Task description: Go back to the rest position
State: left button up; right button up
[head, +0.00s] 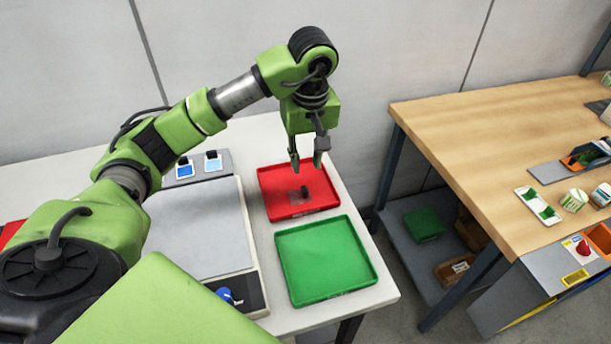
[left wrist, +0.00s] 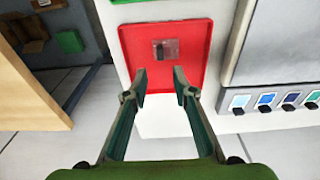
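My left gripper (head: 308,158) hangs above the far part of the red tray (head: 271,183) on the white table. Its fingers are apart and nothing is between them. In the left wrist view the open fingers (left wrist: 160,88) point toward the red tray (left wrist: 135,60). A small clear packet with a dark item (left wrist: 166,50) lies in that tray, apart from the fingers; it also shows in the head view (head: 299,195). My right gripper is not in view.
A green tray (head: 325,262) lies in front of the red one, empty. A grey scale-like device (head: 203,230) stands to their left on the white table. A wooden workbench (head: 480,150) with several items stands to the right, across a gap. A pale wall is behind.

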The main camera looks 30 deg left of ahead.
pick_arm(q)
jog(key=shift+s+d+r, duration=0.1)
jog(key=shift+r, duration=0.7)
